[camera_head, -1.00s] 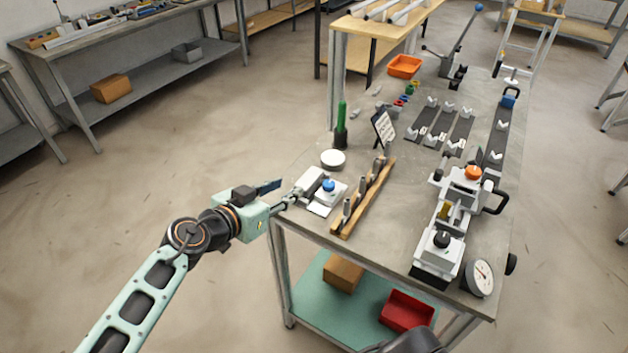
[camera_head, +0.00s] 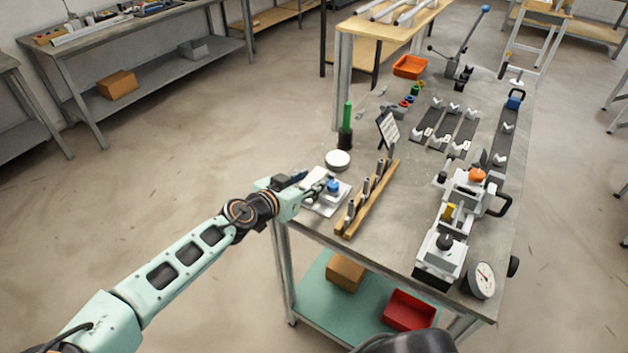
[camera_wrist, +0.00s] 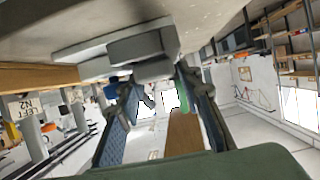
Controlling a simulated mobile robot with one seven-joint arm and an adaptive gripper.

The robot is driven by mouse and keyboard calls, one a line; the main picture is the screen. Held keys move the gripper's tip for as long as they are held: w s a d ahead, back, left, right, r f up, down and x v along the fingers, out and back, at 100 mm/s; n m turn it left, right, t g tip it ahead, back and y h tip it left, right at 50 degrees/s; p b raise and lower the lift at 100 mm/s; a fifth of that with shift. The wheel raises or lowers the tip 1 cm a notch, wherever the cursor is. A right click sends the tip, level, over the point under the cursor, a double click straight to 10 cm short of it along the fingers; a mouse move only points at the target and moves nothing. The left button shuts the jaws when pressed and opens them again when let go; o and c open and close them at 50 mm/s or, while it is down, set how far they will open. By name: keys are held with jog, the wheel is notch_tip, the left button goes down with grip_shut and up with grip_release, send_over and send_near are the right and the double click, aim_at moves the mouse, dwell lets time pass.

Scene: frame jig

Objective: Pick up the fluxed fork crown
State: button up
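My gripper (camera_head: 314,188) is at the near left corner of the workbench, over a pale plate (camera_head: 322,208) with a blue knob (camera_head: 333,186) on it. In the wrist view its two fingers (camera_wrist: 155,88) are spread apart, with nothing clearly held between them. A grey block (camera_wrist: 142,48) on the plate lies just past the fingertips; I cannot tell whether they touch it. I cannot tell for certain which piece is the fluxed fork crown; the gripper partly hides the pieces on the plate in the head view.
A wooden rack (camera_head: 349,222) with several grey upright pieces stands right of the plate. A white round tin (camera_head: 337,160), a green-topped bottle (camera_head: 346,125) and a small sign (camera_head: 387,130) are behind. A clamping jig (camera_head: 440,254) and a dial gauge (camera_head: 482,280) stand at the right.

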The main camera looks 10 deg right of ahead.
grip_shut()
dwell(0.3)
jog(key=shift+w+d+r, duration=0.1)
